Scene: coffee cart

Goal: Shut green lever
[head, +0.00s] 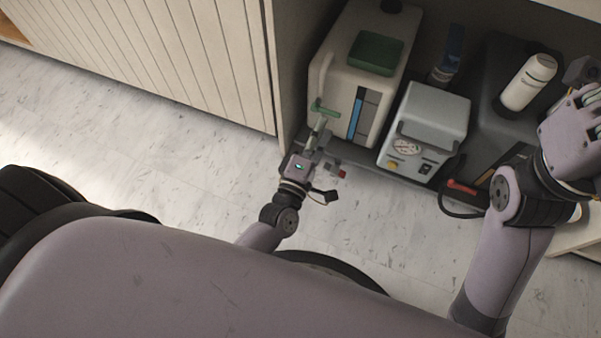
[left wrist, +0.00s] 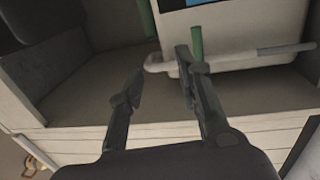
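The green lever (head: 324,108) sits on the front of a cream dispenser (head: 375,55), at its left edge, in the head view. In the left wrist view the green lever (left wrist: 196,45) stands upright just right of the right fingertip, outside the gap between the fingers; whether they touch is unclear. My left gripper (head: 318,141) is just in front of the lever in the head view. In the left wrist view the left gripper (left wrist: 160,62) has its fingers apart with nothing held. My right gripper (head: 583,100) is at the far right, its fingertips hard to make out.
A grey machine (head: 435,112) stands right of the dispenser on the same shelf. A white bottle (head: 528,82) rests on a dark machine (head: 492,105) farther right. A slatted panel (head: 205,60) borders the shelf on the left. The floor (head: 150,165) in front is mostly clear.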

